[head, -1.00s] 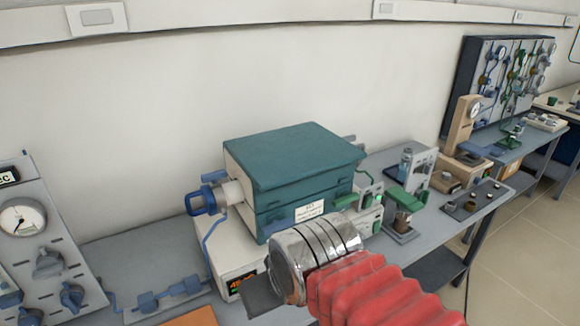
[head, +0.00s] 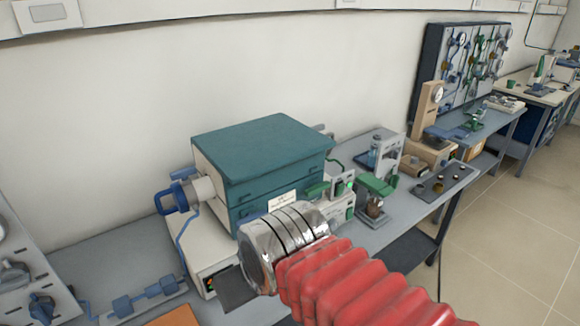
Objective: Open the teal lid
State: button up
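The teal lid (head: 262,146) is the flat top of a box-shaped furnace on the bench, and it looks closed. The furnace's teal front (head: 245,209) carries a white label. Its left side is pale, with a blue fitting (head: 178,193) sticking out. My gripper (head: 232,290) shows as a dark grey plate at the end of a shiny metal wrist and a red bellows arm. It is in front of and below the lid, apart from it in the picture. The wrist hides part of the furnace's lower front. Its fingers are not clearly seen.
A blue valve assembly (head: 145,297) lies at the lower left. A gauge panel (head: 465,65) stands at the back right. Tiled floor lies right of the bench.

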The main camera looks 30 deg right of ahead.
aim_at(244, 162)
jog(key=z, duration=0.75)
jog(key=k, duration=1.05)
jog(key=u, duration=0.7)
jog(key=i, duration=1)
jog(key=u, duration=0.05)
